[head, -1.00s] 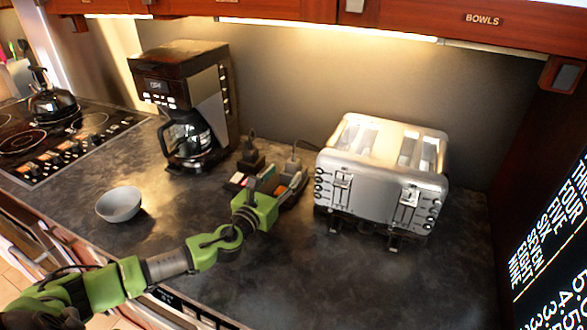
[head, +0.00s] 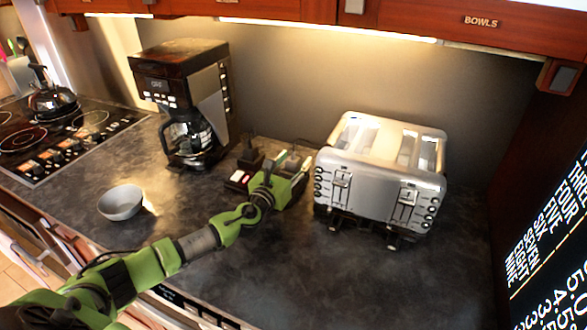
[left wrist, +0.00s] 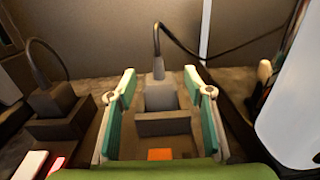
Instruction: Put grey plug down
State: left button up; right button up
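The grey plug (left wrist: 160,95) stands upright at a dark socket block in the left wrist view, with a black cable rising from its top. My left gripper (left wrist: 162,92) is open. Its teal-lined fingers are on either side of the plug, with a visible gap on both sides. In the head view the left gripper (head: 287,162) is over the right part of the dark power strip (head: 239,178), by the toaster, and hides the plug there. Whether the plug is fully seated cannot be told. My right gripper is not in view.
A black plug (left wrist: 50,100) with its own cable stands left of the gripper. The silver toaster (head: 380,180) is close on the right. A coffee maker (head: 185,105) and a grey bowl (head: 121,202) are to the left. The counter's front right is clear.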

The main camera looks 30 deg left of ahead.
pick_arm(q)
grip_shut()
